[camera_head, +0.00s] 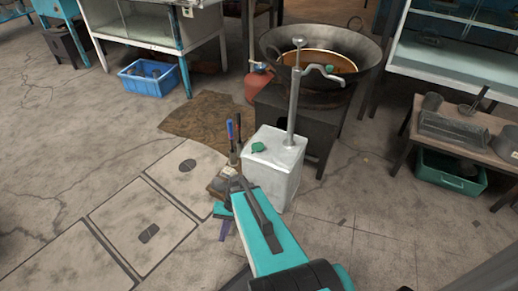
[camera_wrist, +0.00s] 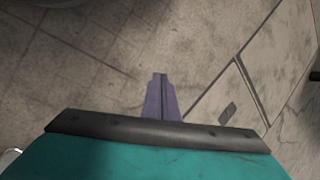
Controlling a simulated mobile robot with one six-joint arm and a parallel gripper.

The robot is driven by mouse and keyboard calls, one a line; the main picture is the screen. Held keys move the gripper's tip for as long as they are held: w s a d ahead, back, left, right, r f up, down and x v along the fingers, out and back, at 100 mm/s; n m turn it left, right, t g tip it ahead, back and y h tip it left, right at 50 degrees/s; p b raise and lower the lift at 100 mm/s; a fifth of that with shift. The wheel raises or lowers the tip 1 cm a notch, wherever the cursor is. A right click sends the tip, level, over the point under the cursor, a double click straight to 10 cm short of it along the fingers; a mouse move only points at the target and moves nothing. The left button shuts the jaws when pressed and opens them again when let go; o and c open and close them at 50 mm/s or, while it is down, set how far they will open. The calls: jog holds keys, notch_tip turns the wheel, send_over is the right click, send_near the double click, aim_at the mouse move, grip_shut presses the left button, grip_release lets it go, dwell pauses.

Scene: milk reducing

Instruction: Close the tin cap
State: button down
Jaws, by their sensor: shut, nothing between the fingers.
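A white square tin (camera_head: 285,180) stands on the floor in the middle of the head view. A small green cap (camera_head: 258,147) is on the left part of its top; I cannot tell whether it is open or seated. A grey hand pump (camera_head: 295,95) rises from the tin's top. My gripper (camera_head: 223,236) is low and left of the tin, partly hidden behind my teal arm. The wrist view shows its purple fingers (camera_wrist: 160,78) shut and empty over bare floor. The tin and cap are not clearly visible in the wrist view.
A large wok (camera_head: 372,52) on a dark stand (camera_head: 280,110) is behind the tin. A red gas cylinder (camera_head: 258,88) stands behind it, and upright tools (camera_head: 233,135) are at its left. A low table (camera_head: 465,140) is at right. Floor at left is mostly clear.

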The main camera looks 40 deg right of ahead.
jog(key=s+a+f+n+g+h, duration=0.1)
jog(key=s+a+f+n, duration=0.1)
jog(key=s+a+f, duration=0.1)
jog(key=s+a+f+n+g+h, duration=0.1)
jog(key=s+a+f+n+h, duration=0.1)
jog(key=s+a, duration=0.2)
jog(key=s+a+f+n+g+h, duration=0.1)
jog(key=s+a+f+n+g, duration=0.1)
jog(key=s, duration=0.4)
jog(key=shift+s+a+f+n+h, duration=0.15)
jog(key=shift+a+f+n+h, duration=0.2)
jog(key=shift+a+f, duration=0.4)
jog(key=shift+s+f+n+h, duration=0.35)
jog(key=shift+s+f+h, duration=0.1)
jog(key=shift+s, duration=0.3)
